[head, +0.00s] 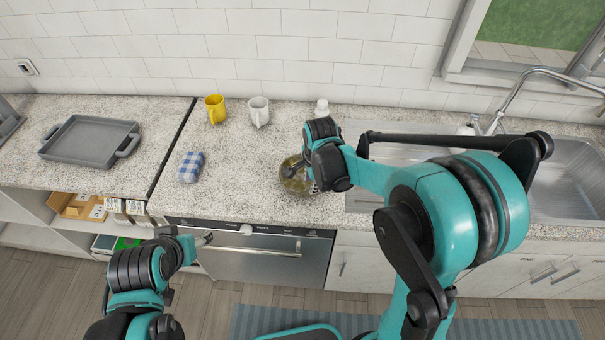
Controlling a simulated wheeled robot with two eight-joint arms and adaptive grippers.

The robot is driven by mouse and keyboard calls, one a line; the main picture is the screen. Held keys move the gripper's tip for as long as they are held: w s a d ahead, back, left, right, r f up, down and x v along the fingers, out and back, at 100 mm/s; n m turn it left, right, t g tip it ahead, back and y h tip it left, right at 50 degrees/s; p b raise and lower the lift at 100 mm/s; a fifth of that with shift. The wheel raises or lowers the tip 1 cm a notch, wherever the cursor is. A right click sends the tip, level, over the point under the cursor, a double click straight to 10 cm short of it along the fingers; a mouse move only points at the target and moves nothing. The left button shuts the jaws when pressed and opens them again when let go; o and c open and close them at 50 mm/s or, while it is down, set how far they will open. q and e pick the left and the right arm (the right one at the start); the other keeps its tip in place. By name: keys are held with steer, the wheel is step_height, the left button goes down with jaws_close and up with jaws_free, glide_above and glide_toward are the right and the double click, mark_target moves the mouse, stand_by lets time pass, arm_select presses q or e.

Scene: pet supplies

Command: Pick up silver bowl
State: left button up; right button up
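The silver bowl (291,186) sits on the speckled counter near its front edge, in the middle of the head view. It looks round and shiny with a yellowish-brown tint, and its right side is hidden by my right gripper. My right gripper (309,172) is right at the bowl, pointing down over its right side. Its fingers are mostly hidden, so whether they are apart or closed on the rim cannot be told. My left gripper (207,240) is low in front of the counter, away from the bowl, and its fingers are too small to read.
A folded blue checked cloth (190,167) lies left of the bowl. A yellow mug (215,109), a white mug (259,111) and a small white bottle (321,108) stand behind. A grey tray (90,141) is far left. A metal sink (567,180) is right. A dishwasher (262,257) is below.

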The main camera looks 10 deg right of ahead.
steer(key=shift+m, duration=0.3)
steer(key=f, duration=0.2)
steer(key=w+f+b, duration=0.1)
steer(key=f, duration=0.2)
steer(key=w+f+b, duration=0.1)
steer(key=f, duration=0.2)
steer(key=shift+d+f, duration=0.2)
jaws_close()
